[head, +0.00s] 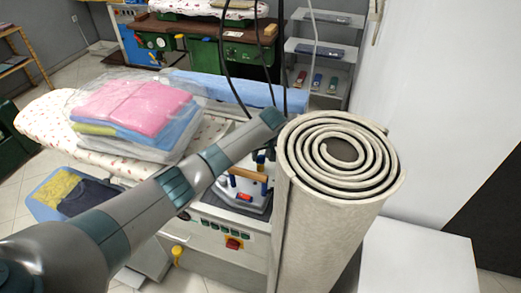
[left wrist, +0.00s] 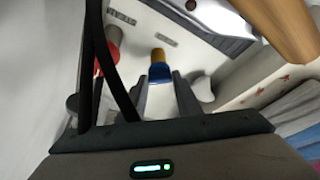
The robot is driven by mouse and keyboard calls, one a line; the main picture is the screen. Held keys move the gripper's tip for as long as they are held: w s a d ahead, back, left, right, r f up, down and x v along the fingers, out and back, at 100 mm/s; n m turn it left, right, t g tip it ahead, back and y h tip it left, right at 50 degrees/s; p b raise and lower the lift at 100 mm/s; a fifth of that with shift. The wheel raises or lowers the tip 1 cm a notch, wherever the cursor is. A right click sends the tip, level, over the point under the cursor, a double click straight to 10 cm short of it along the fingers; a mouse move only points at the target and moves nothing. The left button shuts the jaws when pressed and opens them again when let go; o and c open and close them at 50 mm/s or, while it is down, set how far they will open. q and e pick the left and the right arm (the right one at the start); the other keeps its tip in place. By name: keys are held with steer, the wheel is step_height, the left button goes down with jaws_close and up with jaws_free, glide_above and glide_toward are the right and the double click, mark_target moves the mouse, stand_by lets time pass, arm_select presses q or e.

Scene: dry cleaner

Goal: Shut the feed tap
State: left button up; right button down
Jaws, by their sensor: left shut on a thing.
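In the left wrist view, a small tap with a blue handle and a yellow end (left wrist: 159,70) stands between my left gripper's fingertips (left wrist: 161,82); I take it as the feed tap. The gripper is closed on its blue part. A red knob or tap (left wrist: 112,56) is to its left, partly behind black hoses. In the head view my left gripper (head: 262,160) points down beside the iron, mostly hidden by my wrist, and the tap cannot be made out there. My right gripper is not in view.
An iron with a wooden handle (head: 248,174) sits close to the gripper. A tall rolled rug (head: 325,235) stands just right. Black hoses (head: 282,60) hang over the wrist. Bagged folded laundry (head: 130,108) lies on the padded board (head: 40,122) at left.

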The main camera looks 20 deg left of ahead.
arm_select(q)
steer(key=n, duration=0.3)
steer(key=shift+w+d+g+y, duration=0.1)
steer(key=shift+d+g+y, duration=0.15)
steer(key=shift+g+y, duration=0.15)
steer(key=shift+w+f+n+g, duration=0.1)
steer(key=shift+n+g, duration=0.2)
steer(key=shift+n, duration=0.5)
steer(key=shift+w+n+g+y+b, duration=0.1)
steer(key=shift+n+g+y+b, duration=0.25)
steer(key=shift+n+b, duration=0.5)
steer(key=shift+w+f+n+g+y+b, duration=0.1)
steer(key=shift+n+g+y+b, duration=0.2)
steer(key=shift+n+b, duration=0.75)
steer(key=shift+w+r+n+g+b, duration=0.15)
steer(key=shift+n+g+b, duration=0.35)
steer(key=shift+n, duration=0.6)
steer(key=shift+r, duration=0.1)
steer(key=o, duration=1.1)
steer(key=shift+c, duration=0.2)
